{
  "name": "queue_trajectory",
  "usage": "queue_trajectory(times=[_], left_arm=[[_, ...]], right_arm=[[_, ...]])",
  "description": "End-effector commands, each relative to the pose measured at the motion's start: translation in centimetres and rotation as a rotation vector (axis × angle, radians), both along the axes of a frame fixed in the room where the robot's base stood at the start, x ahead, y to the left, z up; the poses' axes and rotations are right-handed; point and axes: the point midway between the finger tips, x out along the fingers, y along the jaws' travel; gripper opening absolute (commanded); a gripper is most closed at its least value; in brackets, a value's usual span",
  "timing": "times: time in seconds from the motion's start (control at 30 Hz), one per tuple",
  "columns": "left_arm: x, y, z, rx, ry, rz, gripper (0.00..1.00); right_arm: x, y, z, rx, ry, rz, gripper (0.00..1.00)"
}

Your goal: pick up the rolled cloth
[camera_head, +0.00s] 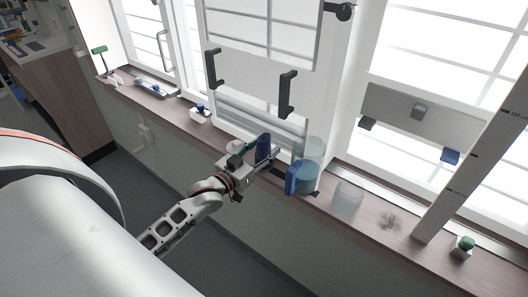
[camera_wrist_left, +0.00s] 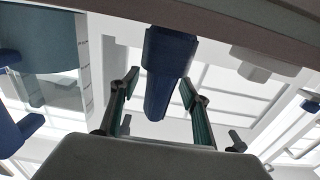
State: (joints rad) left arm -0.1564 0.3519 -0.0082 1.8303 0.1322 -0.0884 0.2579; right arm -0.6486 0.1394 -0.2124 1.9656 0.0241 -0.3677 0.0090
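The rolled cloth, a dark blue upright roll (camera_head: 263,147), stands on the brown window sill. My left gripper (camera_head: 252,156) reaches it from the front left, its fingers close to the roll. In the left wrist view the blue roll (camera_wrist_left: 166,70) shows between the tips of the two greenish fingers (camera_wrist_left: 160,84). The fingers are apart, with a visible gap on the left side; whether the right finger touches the roll I cannot tell. The roll's lower end is partly hidden by the gripper in the head view. My right gripper is not in view.
A clear pitcher with a blue handle (camera_head: 306,168) stands just right of the roll. A clear glass (camera_head: 346,198) is further right, then a small white holder with a green top (camera_head: 463,246). A white box (camera_head: 200,115) and a tray (camera_head: 155,88) are left along the sill.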

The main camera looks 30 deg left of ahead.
Motion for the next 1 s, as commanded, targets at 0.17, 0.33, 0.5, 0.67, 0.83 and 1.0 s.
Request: queue_trajectory(times=[0.17,0.33,0.5,0.67,0.83,1.0], left_arm=[[0.0,0.0,0.0,0.000,0.000,0.000,0.05],[0.0,0.0,0.1,0.000,-0.001,0.000,0.05],[-0.1,0.0,0.2,0.000,-0.001,0.000,0.05],[-0.4,0.0,1.0,0.000,-0.003,0.000,0.05],[-0.4,0.0,3.4,0.002,-0.005,-0.001,0.05],[-0.4,0.0,6.8,0.002,-0.007,-0.001,0.05]], right_arm=[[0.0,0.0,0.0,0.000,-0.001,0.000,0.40],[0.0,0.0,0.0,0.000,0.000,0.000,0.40],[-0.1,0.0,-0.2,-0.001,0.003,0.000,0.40],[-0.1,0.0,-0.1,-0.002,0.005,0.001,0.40],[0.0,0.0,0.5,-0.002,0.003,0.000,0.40],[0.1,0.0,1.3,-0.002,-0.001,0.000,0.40]])
